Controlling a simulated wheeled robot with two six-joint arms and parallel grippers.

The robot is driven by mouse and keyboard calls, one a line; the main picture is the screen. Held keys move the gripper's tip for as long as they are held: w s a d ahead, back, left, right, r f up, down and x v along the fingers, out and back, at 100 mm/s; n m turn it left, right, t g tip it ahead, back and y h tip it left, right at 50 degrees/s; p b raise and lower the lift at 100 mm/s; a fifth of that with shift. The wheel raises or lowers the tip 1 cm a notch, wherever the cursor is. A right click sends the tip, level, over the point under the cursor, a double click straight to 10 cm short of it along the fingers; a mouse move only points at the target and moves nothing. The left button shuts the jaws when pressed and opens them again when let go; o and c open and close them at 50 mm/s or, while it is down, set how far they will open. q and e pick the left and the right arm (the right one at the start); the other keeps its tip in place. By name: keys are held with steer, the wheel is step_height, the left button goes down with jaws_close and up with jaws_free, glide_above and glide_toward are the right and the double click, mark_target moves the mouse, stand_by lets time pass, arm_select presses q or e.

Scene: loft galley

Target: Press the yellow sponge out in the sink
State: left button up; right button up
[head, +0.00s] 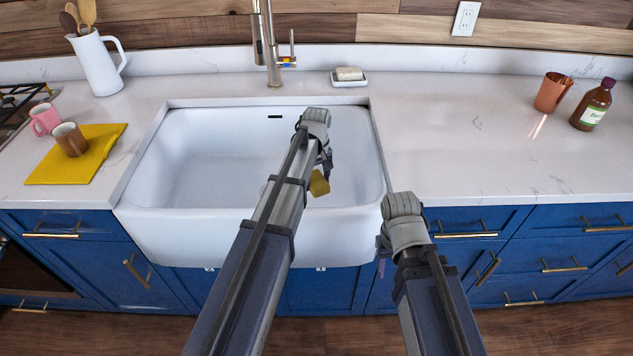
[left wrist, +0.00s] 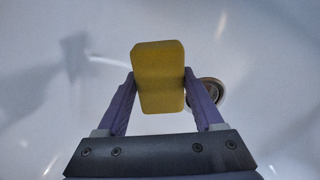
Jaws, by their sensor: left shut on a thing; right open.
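The yellow sponge (left wrist: 158,77) is gripped between the two purple fingers of my left gripper (left wrist: 159,90) in the left wrist view. In the head view the sponge (head: 319,183) shows beside my left gripper (head: 325,165), over the right part of the white sink (head: 200,150). I cannot tell whether the sponge touches the sink floor. The drain (left wrist: 211,89) shows beside the right finger in the left wrist view. My right gripper (head: 383,250) is open and empty in front of the counter's front edge, right of the sink; its fingers are mostly hidden.
A faucet (head: 268,45) stands behind the sink, with a soap dish (head: 349,82) to its right. A copper cup (head: 552,93) and brown bottle (head: 592,105) stand far right. Two mugs and a yellow cloth (head: 98,150) are left. The right counter (head: 450,130) is mostly clear.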

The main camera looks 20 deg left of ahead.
arm_select(q)
steer(key=shift+f, duration=0.2)
step_height(320, 180, down, 8)
steer(key=b, duration=0.8)
steer(key=shift+f+b, duration=0.25)
steer(key=shift+b, duration=0.15)
steer(key=shift+f+b, duration=0.55)
steer(key=shift+b, duration=0.05)
stand_by(0.5)
